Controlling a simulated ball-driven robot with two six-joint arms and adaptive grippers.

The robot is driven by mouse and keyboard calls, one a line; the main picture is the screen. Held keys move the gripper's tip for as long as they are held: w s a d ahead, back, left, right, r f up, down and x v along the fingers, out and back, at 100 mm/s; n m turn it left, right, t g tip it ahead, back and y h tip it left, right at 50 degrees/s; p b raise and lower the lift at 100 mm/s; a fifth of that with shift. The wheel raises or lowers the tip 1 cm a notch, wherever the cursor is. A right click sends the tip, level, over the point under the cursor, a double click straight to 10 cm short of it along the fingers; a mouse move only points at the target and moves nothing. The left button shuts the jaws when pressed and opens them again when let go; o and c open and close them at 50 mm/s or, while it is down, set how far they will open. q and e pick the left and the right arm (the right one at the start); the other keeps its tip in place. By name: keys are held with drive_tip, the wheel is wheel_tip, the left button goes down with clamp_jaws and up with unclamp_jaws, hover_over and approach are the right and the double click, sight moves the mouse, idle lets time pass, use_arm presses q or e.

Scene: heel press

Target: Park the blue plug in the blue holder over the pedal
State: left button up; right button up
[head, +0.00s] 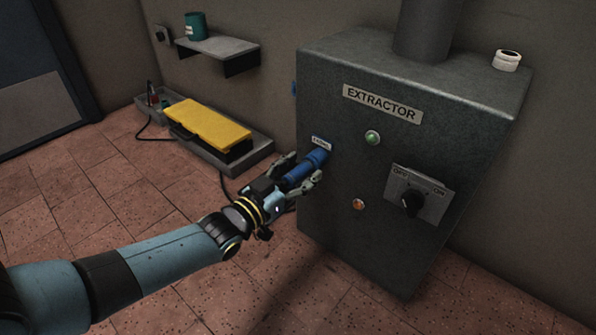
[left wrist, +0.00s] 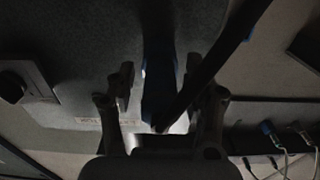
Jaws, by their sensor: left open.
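The blue plug (head: 306,168) is at the front of the grey extractor cabinet, its far end against the panel just below a small label. My left gripper (head: 302,172) is open, with one finger on either side of the plug. In the left wrist view the dark blue plug (left wrist: 158,80) shows between the two open fingers (left wrist: 160,100); whether they touch it I cannot tell. The yellow pedal (head: 207,124) sits in a grey tray on the floor. A small blue thing (head: 294,88) shows at the cabinet's left edge; I cannot tell whether it is the holder.
A wall shelf (head: 218,46) with a teal mug (head: 195,26) is above the pedal. A dark cable (left wrist: 215,60) crosses the left wrist view.

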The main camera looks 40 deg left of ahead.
sight(286, 183)
use_arm(q)
clamp_jaws()
drive_tip(key=shift+s, duration=0.1)
idle(0.3)
drive_tip(key=shift+s+a+p, duration=0.15)
drive_tip(key=shift+s+p, duration=0.3)
drive_tip(key=shift+s, duration=1)
drive_tip(key=shift+s+a+p, duration=0.1)
drive_tip(key=shift+s+p, duration=0.35)
drive_tip(key=shift+s, duration=1)
drive_tip(key=shift+a, duration=0.1)
